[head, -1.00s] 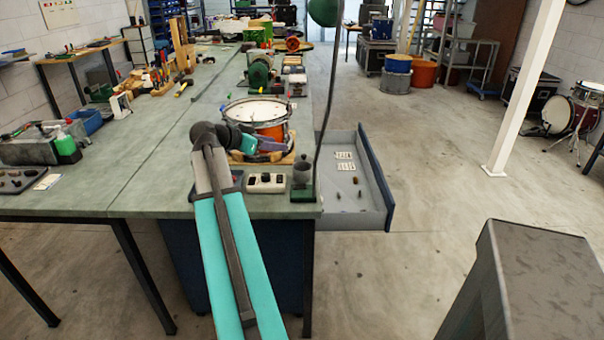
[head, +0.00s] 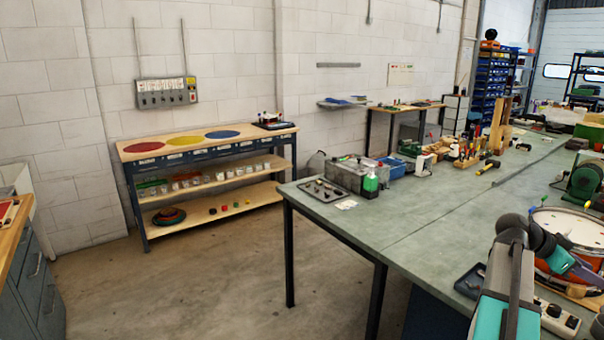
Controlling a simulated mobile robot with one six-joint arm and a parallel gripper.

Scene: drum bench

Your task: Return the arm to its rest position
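My arm reaches in from the bottom right of the head view, its teal link pointing away over the near end of the green-topped bench (head: 375,225). It bends at a dark joint beside the orange drum (head: 560,222), which is cut off by the right edge. My gripper (head: 588,272) is partly in view past that joint, low beside the drum. Its fingertips are too small and hidden to tell whether they are open or shut. I cannot tell whether it touches the drum or holds anything.
A dark tray (head: 470,281) and a white socket block (head: 557,318) lie near the arm. A shelf unit (head: 210,142) with coloured discs stands by the wall. Floor between is clear.

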